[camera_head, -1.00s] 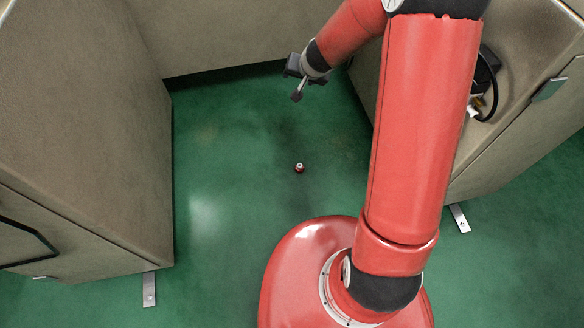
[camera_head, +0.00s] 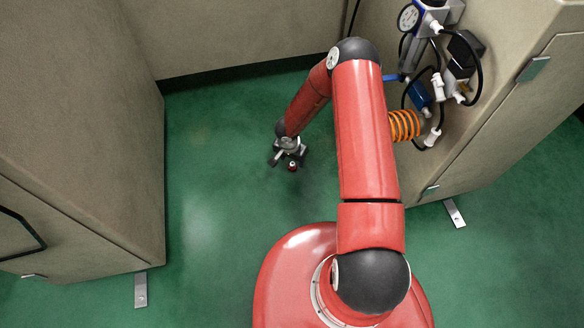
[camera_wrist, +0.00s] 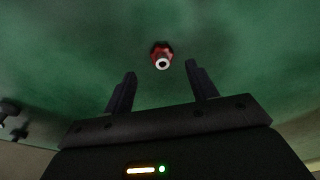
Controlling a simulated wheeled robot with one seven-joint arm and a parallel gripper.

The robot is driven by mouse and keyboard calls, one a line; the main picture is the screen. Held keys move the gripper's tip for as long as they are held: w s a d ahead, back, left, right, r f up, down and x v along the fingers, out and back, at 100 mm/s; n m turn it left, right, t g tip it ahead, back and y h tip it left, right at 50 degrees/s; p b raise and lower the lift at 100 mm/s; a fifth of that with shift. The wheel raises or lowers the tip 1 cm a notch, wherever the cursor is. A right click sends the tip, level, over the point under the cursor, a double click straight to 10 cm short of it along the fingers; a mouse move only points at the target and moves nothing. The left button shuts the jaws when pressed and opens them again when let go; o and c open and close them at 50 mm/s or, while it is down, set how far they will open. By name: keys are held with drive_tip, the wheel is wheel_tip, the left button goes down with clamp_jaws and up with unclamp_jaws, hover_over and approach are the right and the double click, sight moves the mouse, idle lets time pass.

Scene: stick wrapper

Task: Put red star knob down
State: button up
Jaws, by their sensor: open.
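The red star knob (camera_head: 292,166) is a small red piece with a pale ring on top, and it rests on the green floor. In the wrist view the knob (camera_wrist: 161,56) shows its white ring with a dark hole, beyond the fingertips and roughly between their lines. My gripper (camera_head: 288,158) is low over the floor, right by the knob in the head view. In the wrist view my gripper (camera_wrist: 160,72) has its two dark fingers apart with nothing between them. I cannot tell the exact gap from the fingers to the knob.
The green floor (camera_head: 215,200) around the knob is clear. A beige cabinet (camera_head: 80,130) stands at the left and another (camera_head: 500,120) at the right. The right one carries a gauge (camera_head: 408,17), cables and an orange coil (camera_head: 404,126). A beige wall closes the back.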

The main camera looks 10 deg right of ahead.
drive_tip(key=f, duration=0.2)
drive_tip(key=w+f+b, duration=0.1)
drive_tip(key=f, duration=0.1)
drive_tip(key=shift+d+f+b, duration=0.15)
drive_tip(key=shift+f+b, duration=0.1)
drive_tip(key=shift+b, duration=0.05)
drive_tip(key=c, duration=1.1)
drive_tip(key=shift+c, duration=0.2)
drive_tip(key=shift+r, duration=0.1)
wheel_tip(320, 180, up, 20)
drive_tip(key=p, duration=0.7)
wheel_tip(320, 180, up, 15)
drive_tip(key=n+y+p, duration=0.1)
drive_tip(key=n+p, duration=0.3)
drive_tip(key=n, duration=0.4)
hover_over(292, 163)
drive_tip(key=s, duration=0.9)
drive_tip(key=shift+w, duration=0.2)
